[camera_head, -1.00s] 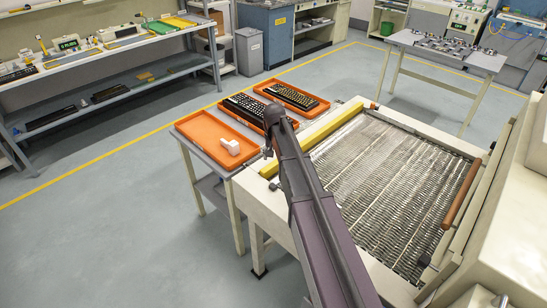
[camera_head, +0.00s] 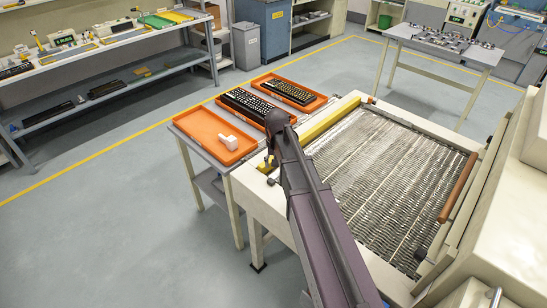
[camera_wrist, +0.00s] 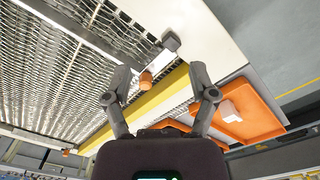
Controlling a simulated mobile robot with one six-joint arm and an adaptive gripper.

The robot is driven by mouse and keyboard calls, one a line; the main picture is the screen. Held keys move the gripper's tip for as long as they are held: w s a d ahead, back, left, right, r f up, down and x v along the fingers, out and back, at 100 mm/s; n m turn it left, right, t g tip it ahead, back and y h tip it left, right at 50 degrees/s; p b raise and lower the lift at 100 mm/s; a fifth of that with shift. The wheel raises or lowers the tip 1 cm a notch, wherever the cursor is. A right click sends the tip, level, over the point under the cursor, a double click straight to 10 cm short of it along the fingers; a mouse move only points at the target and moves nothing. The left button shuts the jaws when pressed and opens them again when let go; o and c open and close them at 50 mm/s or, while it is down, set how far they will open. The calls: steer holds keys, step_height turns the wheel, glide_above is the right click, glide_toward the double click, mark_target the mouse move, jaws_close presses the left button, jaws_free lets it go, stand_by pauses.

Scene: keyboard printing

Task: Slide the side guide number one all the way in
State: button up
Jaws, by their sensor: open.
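A long yellow bar (camera_head: 328,121) runs along the left edge of the slatted conveyor bed (camera_head: 385,180). A brown bar (camera_head: 459,187) runs along the right edge. I see no number on either, so I cannot tell which is guide one. My gripper (camera_wrist: 161,76) is open and empty, its fingers spread to either side of the yellow bar (camera_wrist: 143,107) in the wrist view. I cannot tell if they touch it. An orange knob (camera_wrist: 146,79) and a grey knob (camera_wrist: 171,42) show near the fingertips. My arm hides the bar's near part in the head view.
Orange trays stand on a side table left of the machine. One tray (camera_head: 187,123) holds a white block (camera_head: 229,142); two others hold keyboards (camera_head: 246,104). The machine's cream housing (camera_head: 510,190) rises at the right. Floor at the lower left is clear.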

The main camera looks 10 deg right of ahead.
steer(key=s+f+n+b, duration=0.1)
steer(key=s+f+b, duration=0.1)
steer(key=s, duration=0.6)
steer(key=s+f+n+b, duration=0.1)
steer(key=s+f+b, duration=0.1)
steer(key=s, duration=0.7)
steer(key=shift+f, duration=0.45)
steer(key=shift+s+a, duration=0.1)
